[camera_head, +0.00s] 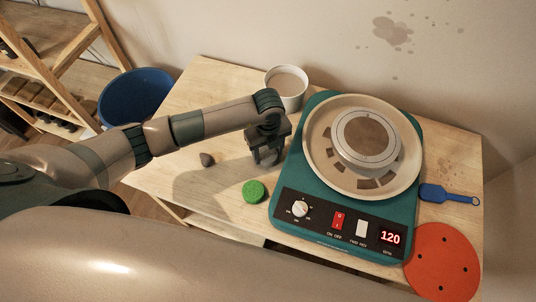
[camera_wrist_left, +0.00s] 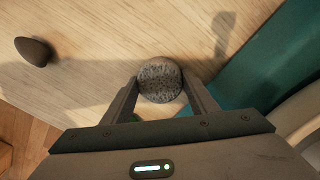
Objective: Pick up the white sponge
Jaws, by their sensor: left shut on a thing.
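My left gripper (camera_head: 268,160) is over the wooden table just left of the teal pottery wheel, pointing down. In the left wrist view its two fingers (camera_wrist_left: 161,85) are closed on the sides of a round, speckled sponge. This sponge (camera_wrist_left: 160,78) looks grey in shadow, and I take it as the white one. In the head view the gripper hides it. I cannot tell whether it still touches the table. My right gripper is not in view.
A green round sponge (camera_head: 253,191) lies just in front of the gripper. A dark pointed lump (camera_head: 207,160) lies to the left. A white cup (camera_head: 287,84) stands behind. The pottery wheel (camera_head: 285,222) fills the middle; a blue tool (camera_head: 447,194) and orange disc (camera_head: 443,262) lie right.

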